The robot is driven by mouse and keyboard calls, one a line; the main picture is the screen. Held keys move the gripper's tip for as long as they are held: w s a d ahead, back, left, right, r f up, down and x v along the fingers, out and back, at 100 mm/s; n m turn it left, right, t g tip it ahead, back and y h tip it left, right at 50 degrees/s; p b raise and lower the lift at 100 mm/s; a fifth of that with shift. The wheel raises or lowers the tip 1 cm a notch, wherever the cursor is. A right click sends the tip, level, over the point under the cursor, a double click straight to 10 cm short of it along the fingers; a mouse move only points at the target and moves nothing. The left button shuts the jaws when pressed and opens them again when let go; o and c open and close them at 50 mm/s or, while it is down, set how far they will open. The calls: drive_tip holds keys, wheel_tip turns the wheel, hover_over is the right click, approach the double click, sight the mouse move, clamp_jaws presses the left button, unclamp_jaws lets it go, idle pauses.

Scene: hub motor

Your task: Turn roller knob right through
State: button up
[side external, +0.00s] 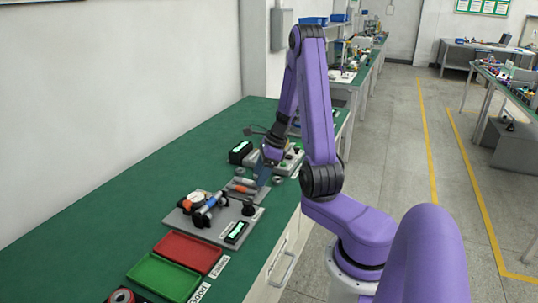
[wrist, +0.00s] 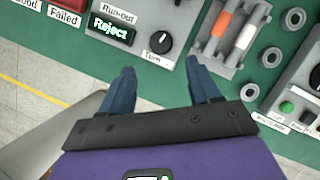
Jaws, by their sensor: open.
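The knob (wrist: 161,42) is black and round with a white pointer line. It sits on a grey plate above a label reading "Turn" in the wrist view, and also shows in the side view (side external: 248,208) at the plate's right edge. My gripper (wrist: 160,68) is open and empty. In the wrist view its two blue fingertips lie below the knob, one to each side, apart from it. In the side view my gripper (side external: 264,172) is above the bench, farther back than the knob. A lit display (wrist: 111,32) beside the knob reads "Reject" under a "Run-out" label.
A holder (wrist: 202,47) with orange and white cylinders is right of the knob. Loose grey rings (wrist: 293,18) lie on the green bench. A control box (wrist: 298,100) is farther right. Red (side external: 187,253) and green (side external: 163,278) trays stand in front of the knob's plate.

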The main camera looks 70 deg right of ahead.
drive_tip(key=v, duration=0.7)
